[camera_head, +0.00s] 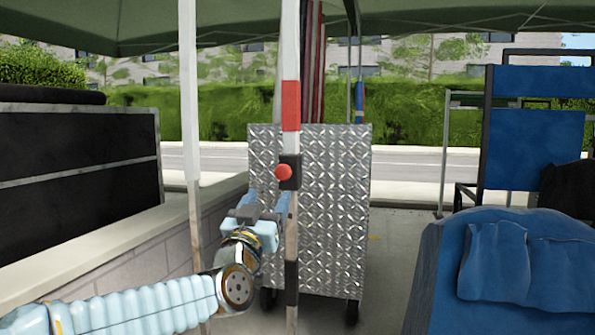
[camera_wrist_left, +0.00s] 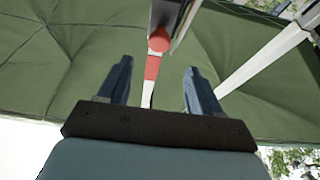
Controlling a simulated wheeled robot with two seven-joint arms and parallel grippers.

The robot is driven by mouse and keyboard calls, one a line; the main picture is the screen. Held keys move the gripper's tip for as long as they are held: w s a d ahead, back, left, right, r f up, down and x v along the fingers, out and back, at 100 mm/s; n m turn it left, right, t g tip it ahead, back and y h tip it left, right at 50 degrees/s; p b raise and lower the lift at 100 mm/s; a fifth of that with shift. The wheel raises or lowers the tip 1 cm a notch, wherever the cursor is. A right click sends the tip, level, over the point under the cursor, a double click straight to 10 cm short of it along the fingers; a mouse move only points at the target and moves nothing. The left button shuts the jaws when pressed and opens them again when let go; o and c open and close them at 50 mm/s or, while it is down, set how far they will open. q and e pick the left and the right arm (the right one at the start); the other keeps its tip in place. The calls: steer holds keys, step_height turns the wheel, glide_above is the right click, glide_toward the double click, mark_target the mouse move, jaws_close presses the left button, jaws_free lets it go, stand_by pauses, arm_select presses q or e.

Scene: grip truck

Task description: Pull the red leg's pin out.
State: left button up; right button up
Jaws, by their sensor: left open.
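The red leg is a white upright pole with a red band (camera_head: 290,106), in the middle of the head view; the band also shows in the left wrist view (camera_wrist_left: 152,68). Its pin (camera_head: 283,172) has a round red knob and sticks out of a black block (camera_head: 291,173) on the pole, below the band. In the left wrist view the red pin knob (camera_wrist_left: 159,40) is ahead of the fingertips. My left gripper (camera_head: 268,197) is open and empty, just below the knob and apart from it. My right gripper is not in view.
A second white pole (camera_head: 189,120) stands to the left. A diamond-plate metal cart (camera_head: 338,220) stands behind the red leg. A low wall (camera_head: 140,250) is at the left, and blue chairs (camera_head: 520,270) are at the right. A green canopy (camera_head: 130,22) hangs overhead.

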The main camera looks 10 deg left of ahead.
mark_target(282, 175)
arm_select(q)
steer(key=p+x, duration=0.3)
steer(key=x, duration=0.8)
steer(key=shift+w+r, duration=0.15)
steer(key=shift+w, duration=0.2)
steer(key=shift+w+r, duration=0.15)
steer(key=shift+w, duration=0.45)
